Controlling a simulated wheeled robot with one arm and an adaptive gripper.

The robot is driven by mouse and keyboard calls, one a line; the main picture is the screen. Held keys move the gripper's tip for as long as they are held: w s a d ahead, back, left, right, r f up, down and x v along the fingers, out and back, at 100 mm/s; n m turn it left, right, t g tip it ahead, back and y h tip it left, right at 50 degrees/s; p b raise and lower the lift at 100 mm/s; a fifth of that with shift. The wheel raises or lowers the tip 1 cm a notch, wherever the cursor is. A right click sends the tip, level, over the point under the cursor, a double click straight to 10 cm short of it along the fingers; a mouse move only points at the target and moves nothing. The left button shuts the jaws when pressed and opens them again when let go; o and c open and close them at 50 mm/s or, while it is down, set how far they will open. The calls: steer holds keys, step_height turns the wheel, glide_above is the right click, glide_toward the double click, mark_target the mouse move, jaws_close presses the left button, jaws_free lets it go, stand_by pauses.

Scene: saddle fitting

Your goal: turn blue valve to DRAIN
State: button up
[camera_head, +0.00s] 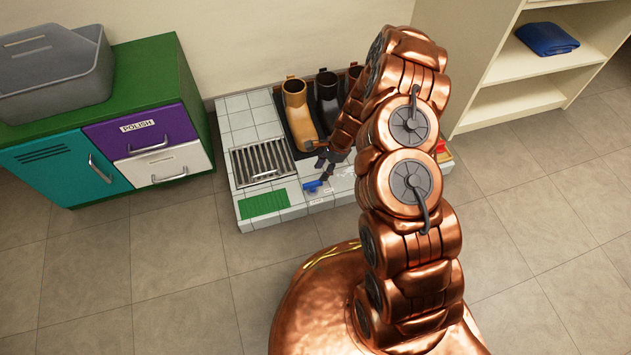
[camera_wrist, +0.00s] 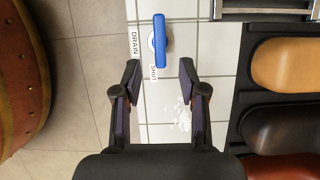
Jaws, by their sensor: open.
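The blue valve (camera_wrist: 160,35) has a bar handle on a round white base, set on white tiles. Its long end points at the SHUT label (camera_wrist: 153,73). The DRAIN label (camera_wrist: 134,43) lies to its left in the wrist view. The valve also shows small in the head view (camera_head: 312,186). My gripper (camera_wrist: 160,64) is open and empty, one finger on each side of the line of the handle. The handle's near end appears just between the fingertips; I cannot tell the height gap. In the head view my gripper (camera_head: 325,166) is partly hidden by my arm.
A metal grate (camera_head: 262,162) and green mat (camera_head: 264,203) lie left of the valve on the tiled platform. Boots, including a tan one (camera_head: 298,108), stand behind. A green cabinet (camera_head: 150,65) is at left, a shelf (camera_head: 520,100) at right.

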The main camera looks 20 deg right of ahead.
mark_target(314, 182)
steer(key=b+x, duration=0.2)
steer(key=x, duration=0.5)
steer(key=shift+a+r+b, duration=0.15)
steer(key=shift+a+b, duration=0.05)
steer(key=shift+b, duration=0.2)
jaws_close()
steer(key=shift+d, duration=0.25)
steer(key=shift+a, duration=0.15)
